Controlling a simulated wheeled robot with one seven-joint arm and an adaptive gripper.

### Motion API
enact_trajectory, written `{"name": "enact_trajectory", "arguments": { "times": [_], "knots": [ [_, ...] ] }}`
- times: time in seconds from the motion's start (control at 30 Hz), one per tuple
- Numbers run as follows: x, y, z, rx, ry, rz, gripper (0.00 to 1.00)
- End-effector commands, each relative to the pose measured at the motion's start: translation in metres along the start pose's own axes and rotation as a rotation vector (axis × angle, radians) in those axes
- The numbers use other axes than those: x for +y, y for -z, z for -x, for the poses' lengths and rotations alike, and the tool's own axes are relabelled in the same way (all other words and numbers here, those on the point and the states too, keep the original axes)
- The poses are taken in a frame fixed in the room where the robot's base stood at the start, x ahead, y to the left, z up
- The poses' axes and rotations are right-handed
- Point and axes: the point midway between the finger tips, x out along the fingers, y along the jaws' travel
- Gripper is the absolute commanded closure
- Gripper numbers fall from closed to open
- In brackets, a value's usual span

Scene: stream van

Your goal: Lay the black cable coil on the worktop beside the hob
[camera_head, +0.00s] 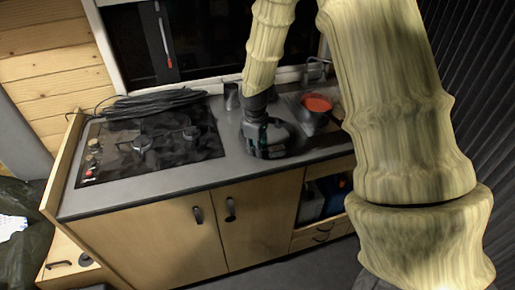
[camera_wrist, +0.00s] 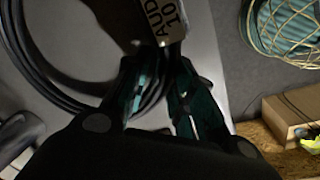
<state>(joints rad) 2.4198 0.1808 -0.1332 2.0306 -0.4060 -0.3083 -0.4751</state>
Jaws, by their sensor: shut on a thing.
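My gripper (camera_wrist: 155,75) is shut on the coil near the tag. In the head view my gripper (camera_head: 264,140) points down low over the worktop (camera_head: 222,172), right of the black hob (camera_head: 150,143). Dark shapes around the fingers there are hard to separate from the coil. I cannot tell whether the coil touches the worktop.
A bundle of black cable (camera_head: 155,103) lies behind the hob. A metal cup (camera_head: 231,96) and a pot with red contents (camera_head: 317,104) stand at the back by the tap (camera_head: 318,66). The wrist view shows a wire basket (camera_wrist: 285,30) and a cardboard box (camera_wrist: 290,115) beyond the edge.

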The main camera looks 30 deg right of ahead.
Motion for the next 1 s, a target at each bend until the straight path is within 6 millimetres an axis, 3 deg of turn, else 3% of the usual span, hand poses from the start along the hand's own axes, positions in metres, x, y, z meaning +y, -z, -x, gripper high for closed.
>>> {"name": "enact_trajectory", "arguments": {
  "times": [0.2, 0.4, 0.43, 0.53, 1.0],
  "knots": [
    [-0.001, 0.001, -0.013, 0.001, -0.001, 0.0, 1.0],
    [-0.001, 0.001, -0.014, 0.001, -0.001, 0.0, 1.0],
    [-0.002, 0.0, -0.015, 0.001, 0.0, 0.0, 0.7],
    [-0.002, 0.0, -0.015, 0.0, 0.0, 0.0, 0.53],
    [-0.001, 0.001, -0.008, 0.002, -0.001, -0.001, 0.53]
  ]
}}
